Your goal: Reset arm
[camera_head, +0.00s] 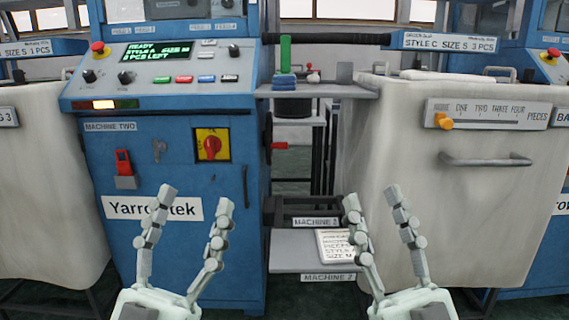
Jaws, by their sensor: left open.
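My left gripper (194,196) is raised at the lower left, fingers spread open and empty, in front of the blue machine. My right gripper (372,200) is raised at the lower middle right. Its fingers are also apart and nothing shows between them. It stands in front of the lower shelf and the pale bin. Neither gripper is seen holding anything. The blue machine (118,160), labelled Machine Two, has a lit display (157,52) reading ready, style A, size M.
A pale bin (455,190) with a handle and piece-count slider (444,121) stands at right; another pale bin (40,190) stands at left. A grey shelf (340,90) holds a green upright item (285,53) and blue folded pieces (284,80). A printed card (335,244) lies on the lower shelf.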

